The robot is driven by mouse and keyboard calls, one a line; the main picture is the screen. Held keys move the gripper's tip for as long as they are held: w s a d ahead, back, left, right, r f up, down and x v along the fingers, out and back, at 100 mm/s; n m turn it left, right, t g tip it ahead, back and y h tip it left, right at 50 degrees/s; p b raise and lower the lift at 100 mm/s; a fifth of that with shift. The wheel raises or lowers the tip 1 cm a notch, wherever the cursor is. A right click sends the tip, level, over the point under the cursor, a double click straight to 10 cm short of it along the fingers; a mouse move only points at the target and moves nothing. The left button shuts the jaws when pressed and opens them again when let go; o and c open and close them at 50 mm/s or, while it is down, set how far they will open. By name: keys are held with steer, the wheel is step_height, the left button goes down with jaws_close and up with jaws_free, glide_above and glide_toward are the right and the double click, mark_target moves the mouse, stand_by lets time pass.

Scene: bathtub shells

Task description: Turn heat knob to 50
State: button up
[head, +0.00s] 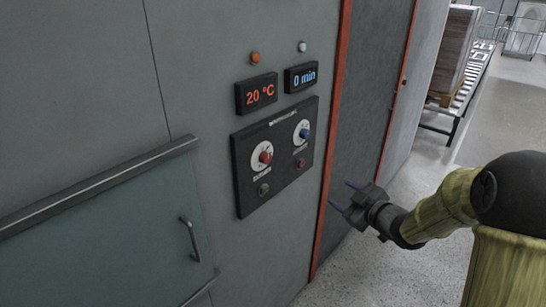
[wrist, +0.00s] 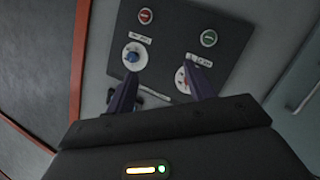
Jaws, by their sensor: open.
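The red heat knob (head: 265,157) sits on a white dial on the left of the dark wall panel (head: 246,205), below a display reading 20 °C (head: 256,93). In the wrist view the panel is seen inverted, and the heat knob's white dial (wrist: 181,80) is partly hidden behind the right finger. My gripper (head: 344,195) is open and empty, to the right of and below the panel in the head view, apart from the knob. In the wrist view its fingers (wrist: 159,77) point toward the panel, between the two dials.
A blue knob (head: 305,133) sits on the panel's right dial, under a display reading 0 min (head: 301,77). Green (head: 263,190) and red (head: 300,163) buttons lie below the dials. A door handle (head: 189,239) projects at lower left.

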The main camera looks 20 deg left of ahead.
mark_target(269, 160)
steer(key=s+a+r+n+g+y, duration=0.2)
steer(key=a+r+n+g+y, duration=0.1)
steer(key=a+n+y, duration=0.2)
steer(key=shift+a+r+g+y+p, duration=0.15)
steer(key=shift+a+g+y+p, duration=0.15)
steer(key=shift+y+p, duration=0.1)
steer(key=p+x, duration=0.6)
steer(key=x, duration=1)
steer(key=shift+a+r, duration=0.15)
steer(key=shift+a, duration=0.05)
steer(key=shift+w+a+p, duration=0.25)
steer(key=shift+a+p, duration=0.05)
steer(key=shift+a, duration=0.2)
steer(key=c, duration=1)
